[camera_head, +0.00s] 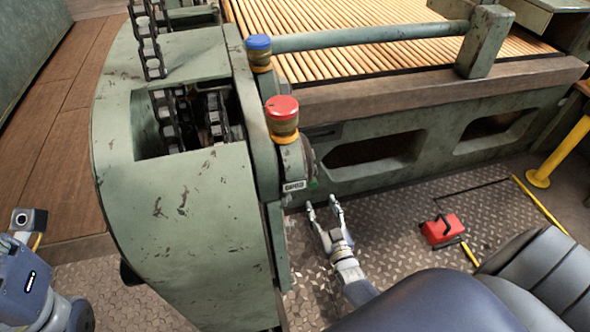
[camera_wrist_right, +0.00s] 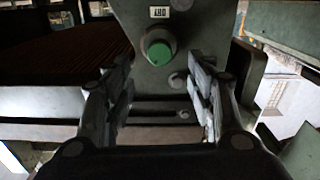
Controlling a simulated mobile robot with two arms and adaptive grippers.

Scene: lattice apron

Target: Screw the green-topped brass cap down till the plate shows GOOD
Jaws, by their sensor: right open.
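The green-topped cap (camera_wrist_right: 158,48) shows in the right wrist view on the dark green machine housing, its top facing me. In the head view only a bit of its green top (camera_head: 314,183) shows at the housing's side. A small pale plate (camera_head: 294,186) is beside it; it also shows in the right wrist view (camera_wrist_right: 159,12), with lettering too small to read surely. My right gripper (camera_head: 323,204) is open and empty, its fingers pointing toward the cap but apart from it. In the wrist view its fingers (camera_wrist_right: 161,92) flank the space in front of the cap.
A red-topped brass cap (camera_head: 282,113) and a blue-topped one (camera_head: 258,49) stand higher on the machine (camera_head: 190,220). Chains (camera_head: 150,45) run into its opening. A red box (camera_head: 442,229) lies on the metal floor (camera_head: 390,220) to the right. My left arm is at lower left.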

